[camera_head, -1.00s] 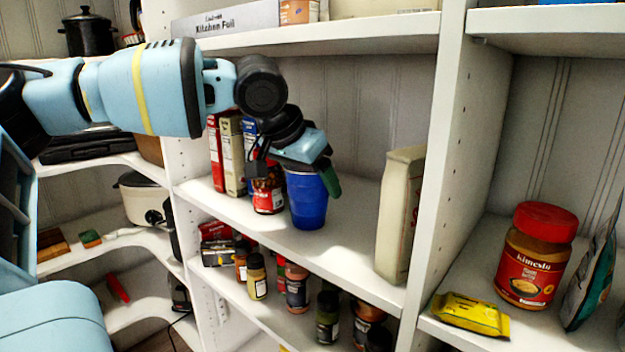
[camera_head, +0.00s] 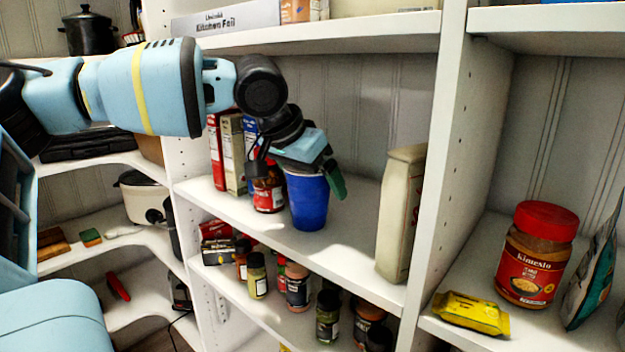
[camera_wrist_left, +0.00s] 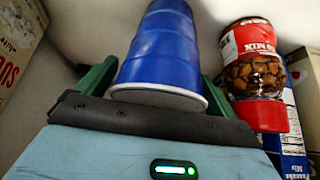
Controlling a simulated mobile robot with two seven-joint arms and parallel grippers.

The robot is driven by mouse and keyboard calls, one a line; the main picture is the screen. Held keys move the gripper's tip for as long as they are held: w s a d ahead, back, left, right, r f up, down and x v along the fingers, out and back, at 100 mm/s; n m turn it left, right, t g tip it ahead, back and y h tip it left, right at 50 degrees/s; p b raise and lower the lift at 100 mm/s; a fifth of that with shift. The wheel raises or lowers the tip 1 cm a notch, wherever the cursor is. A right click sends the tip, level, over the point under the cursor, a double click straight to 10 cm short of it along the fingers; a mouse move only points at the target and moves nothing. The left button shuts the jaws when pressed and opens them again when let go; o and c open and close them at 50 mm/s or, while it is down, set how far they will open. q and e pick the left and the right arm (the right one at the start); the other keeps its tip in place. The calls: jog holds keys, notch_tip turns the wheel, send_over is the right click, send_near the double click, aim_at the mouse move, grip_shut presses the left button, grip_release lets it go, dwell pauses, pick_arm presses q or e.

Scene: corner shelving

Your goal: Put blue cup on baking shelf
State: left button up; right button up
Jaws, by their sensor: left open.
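The blue cup (camera_head: 308,200) stands upright on the middle shelf (camera_head: 345,248), right of a red-labelled nut jar (camera_head: 267,190). My left gripper (camera_head: 315,180) is at the cup's top, open, with its green fingers on either side. In the left wrist view, the cup (camera_wrist_left: 168,48) lies between the spread fingers (camera_wrist_left: 155,80), its white rim towards the palm. A gap shows on the right side there; whether the left finger touches is unclear. No label shows which shelf is the baking shelf. My right gripper is not in view.
Several upright boxes (camera_head: 231,150) stand left of the nut jar. A pale carton (camera_head: 400,215) stands at the shelf's right end, with free room between it and the cup. Small jars (camera_head: 297,286) fill the shelf below. A white upright (camera_head: 440,150) separates the right-hand shelves.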

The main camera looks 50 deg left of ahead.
pick_arm(q)
jog(key=p+v, duration=0.1)
jog(key=v, duration=1.1)
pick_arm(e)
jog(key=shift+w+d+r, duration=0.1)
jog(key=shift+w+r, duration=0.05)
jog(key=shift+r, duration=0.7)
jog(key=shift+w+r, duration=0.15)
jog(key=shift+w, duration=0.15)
pick_arm(q)
jog(key=shift+f, duration=0.15)
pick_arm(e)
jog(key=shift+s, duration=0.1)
